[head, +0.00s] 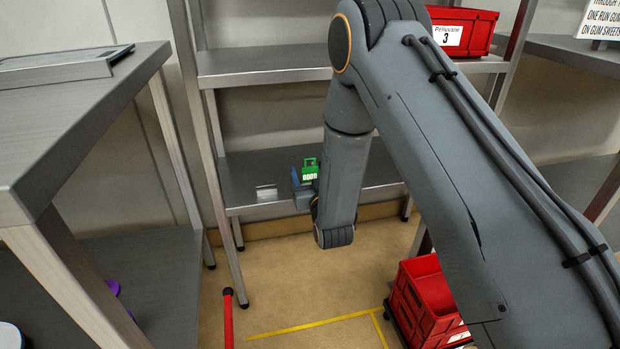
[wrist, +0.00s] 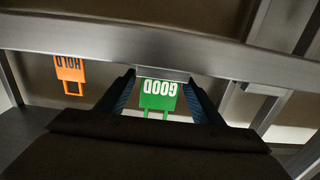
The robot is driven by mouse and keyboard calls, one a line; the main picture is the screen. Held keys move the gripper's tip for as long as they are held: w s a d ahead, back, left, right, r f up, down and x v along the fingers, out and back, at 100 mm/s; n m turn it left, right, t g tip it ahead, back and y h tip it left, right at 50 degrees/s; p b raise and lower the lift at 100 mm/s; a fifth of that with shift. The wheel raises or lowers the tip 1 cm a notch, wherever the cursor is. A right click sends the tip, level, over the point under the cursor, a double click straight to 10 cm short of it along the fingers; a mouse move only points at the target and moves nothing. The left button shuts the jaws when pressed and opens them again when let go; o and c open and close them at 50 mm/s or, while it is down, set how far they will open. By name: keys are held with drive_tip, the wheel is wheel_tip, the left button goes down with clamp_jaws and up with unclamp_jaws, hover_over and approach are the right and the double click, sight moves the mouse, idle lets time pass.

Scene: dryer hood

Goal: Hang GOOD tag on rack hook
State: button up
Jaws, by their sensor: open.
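The green GOOD tag (head: 310,171) stands upright with its loop on top, at the lower shelf of the rack in the head view. In the wrist view the GOOD tag (wrist: 158,94) is upside down, between the two fingers, with gaps on both sides. My gripper (wrist: 161,92) is open around it. In the head view my gripper (head: 302,190) is partly hidden behind my arm's wrist. A rack hook is not clear in either view, and I cannot tell what supports the tag.
An orange HOLD tag (wrist: 70,70) is left of my gripper in the wrist view. The rack's shelf edge (wrist: 230,48) crosses just beyond the fingers. A pale plate (head: 266,193) is on the lower shelf. A steel table (head: 90,110) stands left, a red crate (head: 425,300) lower right.

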drive_tip(key=shift+x, duration=1.15)
drive_tip(key=c, duration=1.1)
